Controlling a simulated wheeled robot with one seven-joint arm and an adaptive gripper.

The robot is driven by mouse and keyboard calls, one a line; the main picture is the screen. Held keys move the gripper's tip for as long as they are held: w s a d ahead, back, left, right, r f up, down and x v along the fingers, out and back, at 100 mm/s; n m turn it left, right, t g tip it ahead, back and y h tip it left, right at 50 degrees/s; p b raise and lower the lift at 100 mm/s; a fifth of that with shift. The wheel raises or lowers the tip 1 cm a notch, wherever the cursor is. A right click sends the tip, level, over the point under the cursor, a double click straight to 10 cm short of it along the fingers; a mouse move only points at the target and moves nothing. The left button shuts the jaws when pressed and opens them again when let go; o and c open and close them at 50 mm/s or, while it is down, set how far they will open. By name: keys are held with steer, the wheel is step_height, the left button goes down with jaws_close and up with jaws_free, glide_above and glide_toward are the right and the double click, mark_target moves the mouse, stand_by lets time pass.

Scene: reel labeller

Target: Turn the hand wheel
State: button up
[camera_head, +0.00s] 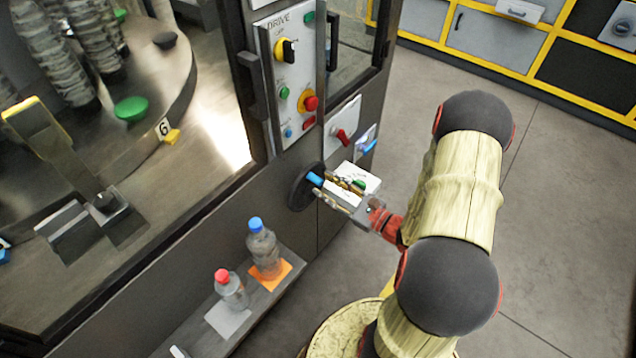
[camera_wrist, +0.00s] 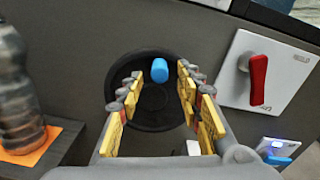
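The hand wheel is a black disc (camera_wrist: 143,100) with a blue knob (camera_wrist: 159,70), mounted on the grey machine front. In the head view the wheel (camera_head: 298,190) is partly covered by my gripper, and its blue knob (camera_head: 314,179) shows near the fingertips. My gripper (camera_wrist: 157,92) is open in front of the wheel, with yellow-padded fingers on either side. In the wrist view the knob appears between the fingers, toward the far ends, nearer the right finger. I cannot tell whether either finger touches it. In the head view my gripper (camera_head: 327,188) reaches in from the right.
A red lever on a white plate (camera_wrist: 282,69) is right of the wheel, with a blue switch (camera_wrist: 277,152) below it. A DRIVE panel (camera_head: 287,75) is above. Two bottles (camera_head: 262,248) (camera_head: 231,290) stand on a shelf at lower left. Floor at right is clear.

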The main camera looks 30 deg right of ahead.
mark_target(322, 183)
steer(key=shift+b+x, duration=0.4)
steer(key=shift+x, duration=1.4)
jaws_close()
